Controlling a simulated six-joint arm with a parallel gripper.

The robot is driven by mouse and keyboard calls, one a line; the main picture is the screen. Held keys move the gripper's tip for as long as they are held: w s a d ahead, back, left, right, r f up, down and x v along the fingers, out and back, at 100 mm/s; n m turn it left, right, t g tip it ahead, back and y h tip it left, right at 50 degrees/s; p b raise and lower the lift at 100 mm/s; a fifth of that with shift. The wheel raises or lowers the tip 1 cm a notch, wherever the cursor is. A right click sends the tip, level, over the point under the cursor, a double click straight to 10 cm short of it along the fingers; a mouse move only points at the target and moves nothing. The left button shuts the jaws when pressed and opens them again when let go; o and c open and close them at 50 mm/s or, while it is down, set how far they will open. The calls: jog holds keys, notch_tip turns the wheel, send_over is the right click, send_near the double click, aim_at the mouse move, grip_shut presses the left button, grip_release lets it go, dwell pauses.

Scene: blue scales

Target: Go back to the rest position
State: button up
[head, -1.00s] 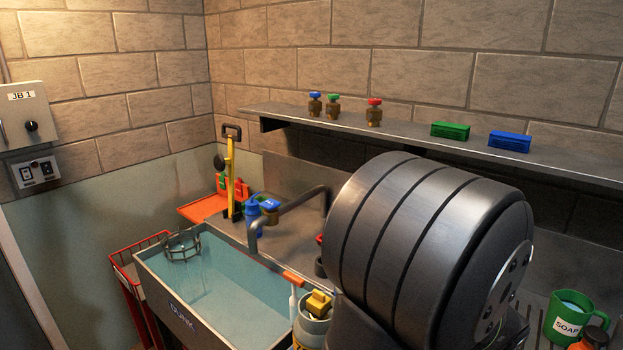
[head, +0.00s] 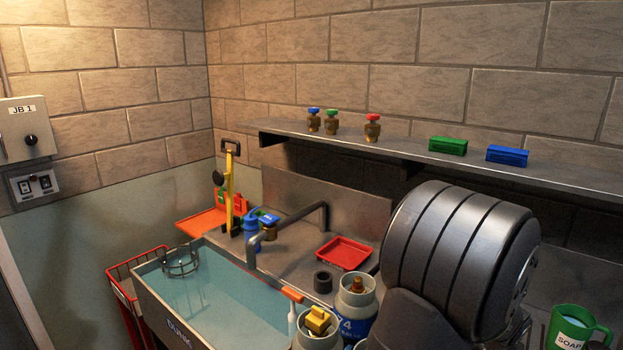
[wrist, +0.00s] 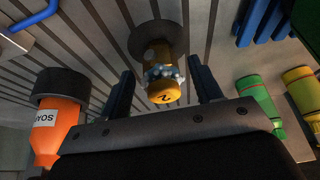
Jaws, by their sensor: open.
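My gripper (wrist: 163,88) shows in the wrist view with its two dark fingers spread apart. A yellow-orange item (wrist: 163,78) with a dark mark on it appears between and beyond the fingers. It stands clear of both fingers, and nothing is seen held. In the head view my large dark arm links fill the lower right, and my gripper is hidden there.
A water-filled sink (head: 215,290) lies at lower left, with a curved faucet (head: 290,222). A red tray (head: 343,253), a blue-grey cylinder (head: 356,300) and a green soap mug (head: 571,328) stand around my arm. A shelf (head: 400,155) runs above.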

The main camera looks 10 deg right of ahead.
jog(key=s+a, duration=0.1)
jog(key=s+a+r, duration=0.1)
jog(key=s+a, duration=0.1)
jog(key=shift+s+a, duration=0.1)
jog(key=shift+s, duration=0.15)
notch_tip(320, 180, up, 13)
jog(key=s+d+f+m, duration=0.1)
jog(key=s+d, duration=0.3)
jog(key=s, duration=0.8)
jog(key=s+d+m+g+h, duration=0.1)
jog(key=s+d+m, duration=0.2)
jog(key=s, duration=0.9)
jog(key=shift+s+d+f+m, duration=0.25)
jog(key=shift+d+f+m, duration=0.1)
jog(key=shift+d, duration=0.25)
